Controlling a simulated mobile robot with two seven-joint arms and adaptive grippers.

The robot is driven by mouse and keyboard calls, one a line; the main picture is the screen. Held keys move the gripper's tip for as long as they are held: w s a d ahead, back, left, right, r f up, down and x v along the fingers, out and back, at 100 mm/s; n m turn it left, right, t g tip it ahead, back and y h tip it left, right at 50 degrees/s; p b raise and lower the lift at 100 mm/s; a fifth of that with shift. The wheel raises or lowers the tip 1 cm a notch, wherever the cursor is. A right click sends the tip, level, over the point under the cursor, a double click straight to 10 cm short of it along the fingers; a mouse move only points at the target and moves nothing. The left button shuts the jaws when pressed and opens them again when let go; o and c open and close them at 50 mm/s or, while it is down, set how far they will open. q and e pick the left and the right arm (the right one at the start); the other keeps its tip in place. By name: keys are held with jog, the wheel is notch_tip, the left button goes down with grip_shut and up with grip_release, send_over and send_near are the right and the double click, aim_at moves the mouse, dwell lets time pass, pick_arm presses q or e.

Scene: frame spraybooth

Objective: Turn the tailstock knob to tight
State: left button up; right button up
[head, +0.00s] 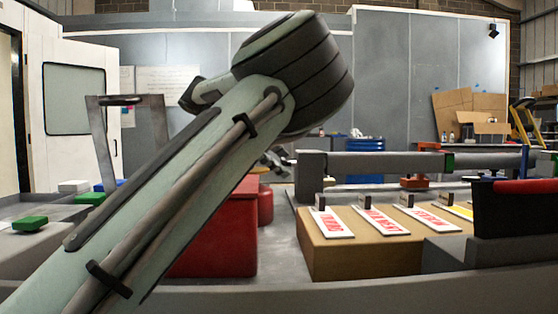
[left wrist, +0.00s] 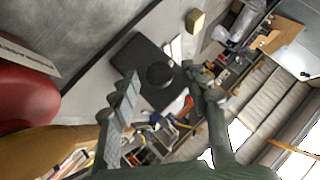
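In the left wrist view, a dark round knob (left wrist: 159,76) stands on a dark square block (left wrist: 140,62) on a grey surface. I take it for the tailstock knob; no tight marking is readable. My left gripper (left wrist: 161,71) is open, its two grey fingers spread with the knob showing between their tips. I cannot tell the remaining distance or whether a finger touches. In the head view my left arm crosses the middle; a small grey part behind its elbow may be the gripper, mostly hidden. My right gripper is in neither view.
A red container (head: 212,245) stands behind my left arm. A wooden block (head: 360,258) carries several label cards. Green blocks (head: 30,223) lie at left. A dark red-topped block (head: 515,212) stands at right.

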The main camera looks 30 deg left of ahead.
pick_arm(q)
jog(key=v, duration=1.2)
jog(key=shift+o, duration=0.2)
jog(key=shift+a, duration=0.1)
